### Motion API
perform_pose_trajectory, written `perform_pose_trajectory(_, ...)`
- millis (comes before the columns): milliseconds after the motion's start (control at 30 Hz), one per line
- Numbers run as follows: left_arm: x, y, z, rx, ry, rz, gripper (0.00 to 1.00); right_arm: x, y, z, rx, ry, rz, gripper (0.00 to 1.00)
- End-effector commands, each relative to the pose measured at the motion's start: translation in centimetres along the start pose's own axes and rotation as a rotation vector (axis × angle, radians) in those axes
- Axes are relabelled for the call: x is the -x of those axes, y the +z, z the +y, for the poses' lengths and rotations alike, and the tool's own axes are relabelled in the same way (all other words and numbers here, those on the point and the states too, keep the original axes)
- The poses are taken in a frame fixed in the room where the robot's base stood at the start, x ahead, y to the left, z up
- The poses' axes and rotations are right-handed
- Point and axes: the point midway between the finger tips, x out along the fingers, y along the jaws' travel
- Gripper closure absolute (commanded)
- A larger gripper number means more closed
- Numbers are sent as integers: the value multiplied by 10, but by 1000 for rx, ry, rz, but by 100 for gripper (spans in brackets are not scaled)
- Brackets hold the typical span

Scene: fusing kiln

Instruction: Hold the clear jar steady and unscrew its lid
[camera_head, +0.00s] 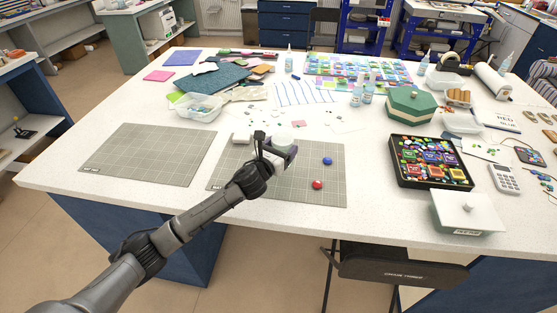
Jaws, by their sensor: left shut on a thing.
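My left gripper (272,150) is at the back edge of the right-hand grey cutting mat (325,190). It is shut on the clear jar (283,141), whose pale round top shows just beyond the fingers. Most of the jar is hidden behind my gripper and wrist. I cannot make out the seam between jar and lid, nor whether the lid is loose. My right gripper is out of the picture.
A blue round piece (327,161) and a red one (317,185) lie right of my gripper. A second cutting mat (150,152) is bare. A clear bin (195,108), a green box (410,105) and a black tray (398,177) of colored pieces stand around.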

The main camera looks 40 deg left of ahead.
Motion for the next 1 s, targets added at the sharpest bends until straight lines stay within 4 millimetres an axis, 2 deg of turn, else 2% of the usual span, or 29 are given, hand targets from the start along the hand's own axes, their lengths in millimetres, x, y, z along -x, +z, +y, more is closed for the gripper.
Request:
perform_pose_trajectory(133, -1, -6, 10, 0, 0, -1, 100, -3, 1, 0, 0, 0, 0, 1)
perform_pose_trajectory(333, -1, -13, 12, 3, -1, -1, 100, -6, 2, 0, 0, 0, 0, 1)
perform_pose_trajectory(600, 0, -46, 11, 3, 0, 0, 100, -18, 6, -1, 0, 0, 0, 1)
perform_pose_trajectory(1000, -1, -49, 11, 0, -1, -1, 100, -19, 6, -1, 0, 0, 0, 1)
